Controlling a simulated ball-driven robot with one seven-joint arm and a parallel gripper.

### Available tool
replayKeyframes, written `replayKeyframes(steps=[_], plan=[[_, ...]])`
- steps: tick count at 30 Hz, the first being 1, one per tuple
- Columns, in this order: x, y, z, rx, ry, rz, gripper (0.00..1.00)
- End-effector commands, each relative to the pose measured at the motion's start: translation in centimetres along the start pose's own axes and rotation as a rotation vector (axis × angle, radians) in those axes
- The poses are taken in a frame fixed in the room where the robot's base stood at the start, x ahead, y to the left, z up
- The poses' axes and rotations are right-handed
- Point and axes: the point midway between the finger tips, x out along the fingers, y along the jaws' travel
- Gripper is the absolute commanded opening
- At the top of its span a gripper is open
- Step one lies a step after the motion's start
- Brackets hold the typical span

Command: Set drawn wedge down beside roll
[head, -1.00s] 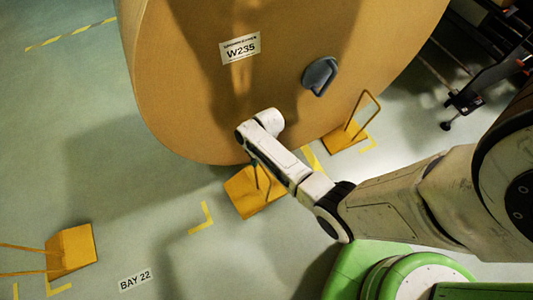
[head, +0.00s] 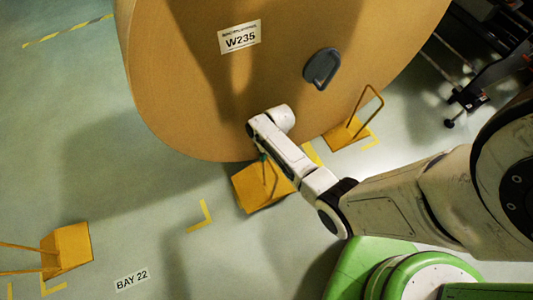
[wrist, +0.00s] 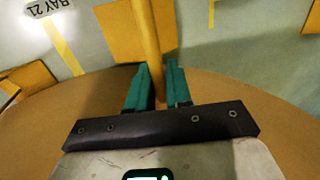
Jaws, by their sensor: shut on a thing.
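An orange wedge (head: 255,190) with a bar handle is by the roll's lower edge, under my arm's end. My gripper (wrist: 157,68) has teal fingers on both sides of the yellow handle bar (wrist: 143,30) and is shut on it. The wedge's block (wrist: 110,35) shows beyond the fingers. In the head view my wrist mostly hides the fingers. I cannot tell whether the wedge touches the floor or roll.
A second orange wedge (head: 345,132) with an upright loop handle sits against the roll to the right. A yellow corner mark (head: 201,217) and open floor lie between. A dark rack stands upper right.

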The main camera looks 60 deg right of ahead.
Motion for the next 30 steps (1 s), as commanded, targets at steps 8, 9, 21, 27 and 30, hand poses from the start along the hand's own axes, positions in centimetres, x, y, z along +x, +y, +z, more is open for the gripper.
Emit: replayKeyframes(steps=[8, 9, 21, 27, 30], plan=[[2.4, 0.5, -0.2, -0.001, 0.004, 0.0, 0.0], [2.7, 0.5, -0.2, -0.001, 0.004, 0.0, 0.0], [4.9, 1.0, -0.2, -0.001, 0.004, 0.0, 0.0], [5.0, 1.0, -0.2, -0.001, 0.004, 0.0, 0.0], [4.9, 1.0, -0.2, -0.001, 0.004, 0.0, 0.0]])
